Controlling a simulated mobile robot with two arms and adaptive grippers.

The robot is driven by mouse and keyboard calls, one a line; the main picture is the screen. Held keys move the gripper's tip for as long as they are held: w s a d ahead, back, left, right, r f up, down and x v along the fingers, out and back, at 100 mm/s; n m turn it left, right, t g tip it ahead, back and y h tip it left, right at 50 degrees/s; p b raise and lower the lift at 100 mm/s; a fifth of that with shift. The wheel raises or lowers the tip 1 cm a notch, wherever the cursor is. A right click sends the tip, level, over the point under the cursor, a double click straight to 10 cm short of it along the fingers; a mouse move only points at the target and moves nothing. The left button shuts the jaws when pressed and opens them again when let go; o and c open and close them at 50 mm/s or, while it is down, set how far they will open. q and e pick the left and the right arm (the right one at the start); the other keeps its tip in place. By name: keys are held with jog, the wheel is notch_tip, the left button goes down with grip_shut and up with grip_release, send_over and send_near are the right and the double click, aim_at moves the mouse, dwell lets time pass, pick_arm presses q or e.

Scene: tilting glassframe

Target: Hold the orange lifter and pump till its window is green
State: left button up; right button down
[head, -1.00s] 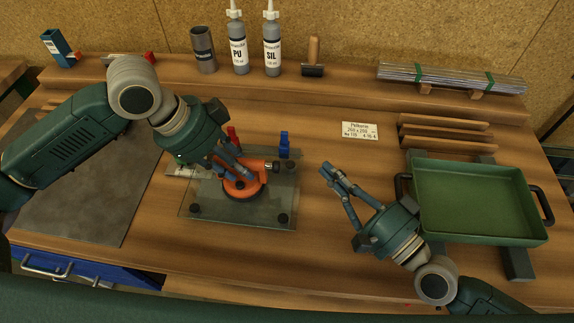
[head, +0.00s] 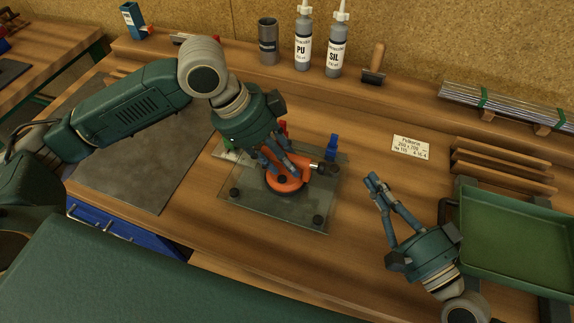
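The orange lifter (head: 297,180) sits on a clear glass pane (head: 250,212) that lies on the bench. Its metal-tipped pump end points right. My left gripper (head: 283,172) reaches down over it, with its fingers on both sides of the orange handle, and looks shut on it. The fingers hide part of the lifter, and I cannot make out its window or the window's colour. My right gripper (head: 372,182) is apart from the lifter, to the right of the pane. Its fingertips are together and empty.
A green tray (head: 520,240) stands at the right. Wooden strips (head: 500,165) lie behind it. A paper label (head: 410,147) lies right of a blue clamp (head: 332,147). Bottles (head: 303,40) stand on the back ledge. A dark mat (head: 145,170) lies at the left.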

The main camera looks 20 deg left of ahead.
pick_arm(q)
jog(key=shift+o, duration=0.9)
